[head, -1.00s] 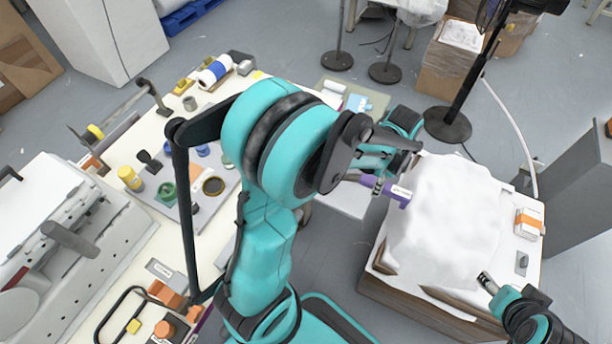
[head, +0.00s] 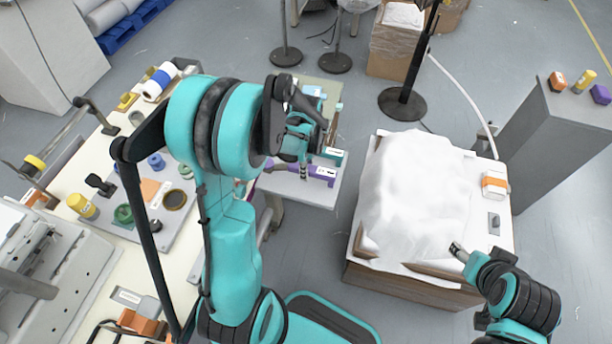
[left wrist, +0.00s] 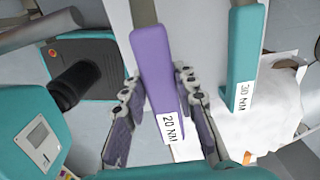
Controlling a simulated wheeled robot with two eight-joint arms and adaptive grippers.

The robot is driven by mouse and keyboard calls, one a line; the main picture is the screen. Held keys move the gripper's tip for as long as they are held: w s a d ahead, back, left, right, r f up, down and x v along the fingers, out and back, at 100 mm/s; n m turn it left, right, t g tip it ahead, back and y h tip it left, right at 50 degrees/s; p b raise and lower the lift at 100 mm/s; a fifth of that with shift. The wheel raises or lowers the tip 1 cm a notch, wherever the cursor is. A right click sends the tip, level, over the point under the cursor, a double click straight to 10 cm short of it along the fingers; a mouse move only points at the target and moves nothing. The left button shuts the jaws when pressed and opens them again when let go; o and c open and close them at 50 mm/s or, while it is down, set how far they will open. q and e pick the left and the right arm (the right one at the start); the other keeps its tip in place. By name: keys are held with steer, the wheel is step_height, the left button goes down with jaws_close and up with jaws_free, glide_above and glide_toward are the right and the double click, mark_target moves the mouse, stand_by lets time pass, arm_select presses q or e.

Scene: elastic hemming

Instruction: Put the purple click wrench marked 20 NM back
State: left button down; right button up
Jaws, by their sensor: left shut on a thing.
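The purple click wrench (head: 322,172) is between the fingers of my left gripper (head: 303,166), which is shut on it. In the left wrist view its purple handle (left wrist: 156,60) carries a white label reading 20 NM and lies between the finger pads (left wrist: 157,82). The wrench is over the light side table (head: 320,193); whether it touches the top I cannot tell. A teal wrench (left wrist: 242,60) labelled 30 NM lies beside it, to the right in the wrist view. My right gripper (head: 458,250) is near the front right of the white cloth, its finger opening unclear.
A cardboard-coloured box or stand with a heaped white cloth (head: 415,190) is to the right. A cluttered cream workbench (head: 110,255) is at left. A grey cabinet (head: 545,140) stands far right. Grey floor is clear between table and cloth stand.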

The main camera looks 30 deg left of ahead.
arm_select(q)
step_height(320, 180, down, 4)
steer(key=shift+r+b, duration=0.25)
steer(key=shift+b, duration=0.55)
steer(key=c, duration=1.6)
jaws_free()
steer(key=shift+f, duration=0.2)
steer(key=o, duration=0.4)
steer(key=shift+r, duration=0.1)
